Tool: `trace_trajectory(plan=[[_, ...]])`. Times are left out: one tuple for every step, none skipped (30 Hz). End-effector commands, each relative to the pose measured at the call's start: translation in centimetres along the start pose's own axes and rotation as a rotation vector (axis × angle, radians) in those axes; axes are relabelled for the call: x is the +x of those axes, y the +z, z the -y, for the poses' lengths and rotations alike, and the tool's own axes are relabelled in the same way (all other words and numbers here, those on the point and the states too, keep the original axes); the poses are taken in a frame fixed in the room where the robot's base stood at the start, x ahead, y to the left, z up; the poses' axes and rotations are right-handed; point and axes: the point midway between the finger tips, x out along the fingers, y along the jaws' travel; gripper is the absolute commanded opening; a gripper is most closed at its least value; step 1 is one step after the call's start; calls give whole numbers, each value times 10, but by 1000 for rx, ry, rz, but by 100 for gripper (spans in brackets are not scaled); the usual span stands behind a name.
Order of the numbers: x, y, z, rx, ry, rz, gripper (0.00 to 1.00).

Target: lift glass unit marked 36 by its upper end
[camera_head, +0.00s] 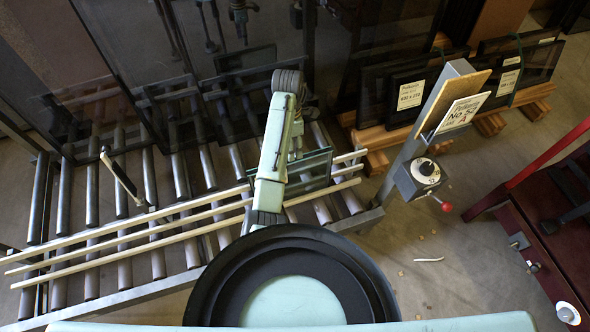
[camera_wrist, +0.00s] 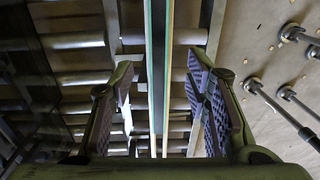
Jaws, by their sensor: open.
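A glass unit (camera_head: 312,172) with pale green edges stands on the roller bed beneath my forearm; my arm hides part of it. I cannot read the mark 36 on it. In the wrist view a glass unit (camera_wrist: 158,60) shows edge-on, as a dark strip between two thin pale green panes, running between my fingers. My gripper (camera_wrist: 162,88) is open, one finger on each side of that strip with gaps on both sides. In the head view my gripper (camera_head: 295,152) is small and partly hidden behind my arm, close to the unit's upper end.
Pale wooden strips (camera_head: 125,238) lie across the roller bed (camera_head: 92,200). Large dark glass panels stand behind it. A post with a label (camera_head: 463,111) and a box with a red knob (camera_head: 423,172) stands at right. Labelled units (camera_head: 411,94) rest on wooden blocks behind.

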Motion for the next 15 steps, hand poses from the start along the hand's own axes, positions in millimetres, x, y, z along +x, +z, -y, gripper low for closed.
trace_trajectory(plan=[[8, 0, 1, -1, -4, -1, 43], [12, 0, 1, -1, -4, -1, 43], [18, 0, 0, -1, -4, -1, 43], [22, 0, 0, -1, -3, 0, 43], [27, 0, 0, -1, -3, 0, 43], [34, 0, 0, -1, -2, 1, 43], [35, 0, 0, -2, -3, 0, 43], [37, -1, 0, -2, -3, -1, 43], [43, -1, 0, -3, -2, 0, 43], [47, -1, 0, -3, -2, 0, 43], [50, -1, 0, -2, -2, 0, 43], [53, -1, -1, -2, 0, 1, 43], [55, -1, -1, -2, 0, 1, 43], [58, -2, -1, -2, 0, 1, 43], [62, -3, -1, -3, -1, 0, 43]])
